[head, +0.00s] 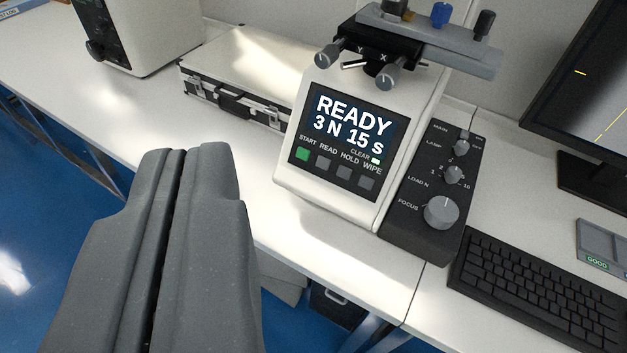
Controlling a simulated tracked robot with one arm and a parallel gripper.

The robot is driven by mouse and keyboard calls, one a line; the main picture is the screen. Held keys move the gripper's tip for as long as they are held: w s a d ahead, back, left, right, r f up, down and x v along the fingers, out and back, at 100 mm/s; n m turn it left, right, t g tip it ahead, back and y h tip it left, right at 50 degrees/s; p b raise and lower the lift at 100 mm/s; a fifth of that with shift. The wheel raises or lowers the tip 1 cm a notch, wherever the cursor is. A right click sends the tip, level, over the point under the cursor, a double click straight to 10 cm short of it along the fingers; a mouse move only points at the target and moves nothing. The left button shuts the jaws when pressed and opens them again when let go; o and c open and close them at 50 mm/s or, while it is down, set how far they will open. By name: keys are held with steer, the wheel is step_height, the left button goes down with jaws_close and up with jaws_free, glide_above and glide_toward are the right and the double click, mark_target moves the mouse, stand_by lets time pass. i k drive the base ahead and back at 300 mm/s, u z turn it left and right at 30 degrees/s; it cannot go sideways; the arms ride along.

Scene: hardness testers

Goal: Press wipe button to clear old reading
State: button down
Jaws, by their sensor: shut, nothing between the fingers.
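The hardness tester (290,185) stands on the white bench, its screen (352,125) reading "READY 3 N 15 S". Below the screen is a row of buttons: a green START button (303,154), then grey READ and HOLD buttons. The grey wipe button (366,183) is the rightmost, under the label WIPE. A small lit bar sits beside the word CLEAR above it. My gripper (187,150) is shut and empty, at the lower left in front of the bench edge. It is left of the tester and apart from the buttons.
A dark control panel (430,200) with knobs adjoins the tester on the right. A keyboard (535,295), a monitor (590,90) and a grey tray (605,245) are at the right. A silver case (235,75) lies behind.

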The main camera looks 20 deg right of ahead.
mark_target(366, 182)
steer(key=u, duration=1.55)
steer(key=k, duration=1.6)
steer(key=z, duration=1.25)
steer(key=i, duration=1)
steer(key=u, duration=0.1)
